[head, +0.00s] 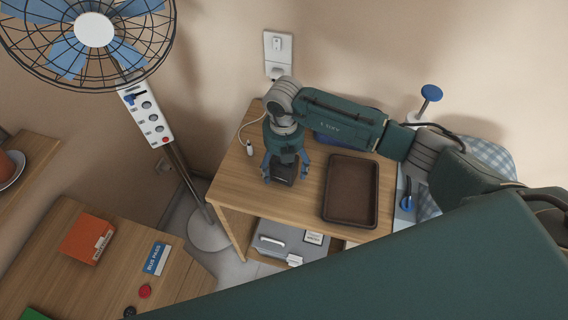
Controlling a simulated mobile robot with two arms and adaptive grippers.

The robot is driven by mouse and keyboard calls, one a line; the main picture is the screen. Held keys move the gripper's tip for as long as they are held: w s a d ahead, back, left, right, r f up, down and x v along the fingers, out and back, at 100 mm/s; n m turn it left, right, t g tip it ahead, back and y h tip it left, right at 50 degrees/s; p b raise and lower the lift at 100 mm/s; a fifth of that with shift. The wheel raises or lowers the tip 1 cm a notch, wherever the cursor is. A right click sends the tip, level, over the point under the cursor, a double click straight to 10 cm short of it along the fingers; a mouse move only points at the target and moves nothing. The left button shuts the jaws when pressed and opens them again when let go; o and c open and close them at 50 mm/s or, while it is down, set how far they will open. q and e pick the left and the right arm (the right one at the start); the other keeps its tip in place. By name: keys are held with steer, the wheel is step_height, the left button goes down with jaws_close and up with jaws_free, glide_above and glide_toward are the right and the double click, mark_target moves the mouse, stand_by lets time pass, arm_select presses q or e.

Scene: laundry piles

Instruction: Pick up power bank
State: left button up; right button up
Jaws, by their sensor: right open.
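A small dark block, which looks like the power bank (284,180), lies on the small wooden table (236,187). My right gripper (284,172) points down over it, with its blue-grey fingers spread to either side. The fingers are open, and I cannot tell whether they touch the block. The gripper hides part of the block. My left gripper is not in view.
A brown tray (351,192) stands right of the gripper, and a blue item (333,138) is partly hidden behind my arm. A white plug with cable (249,149) lies to the left. A fan (93,32) stands at left. A grey box (283,240) sits below the tabletop.

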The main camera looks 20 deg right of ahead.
steer(key=shift+f, duration=0.8)
steer(key=c, duration=1.5)
steer(key=shift+c, duration=0.2)
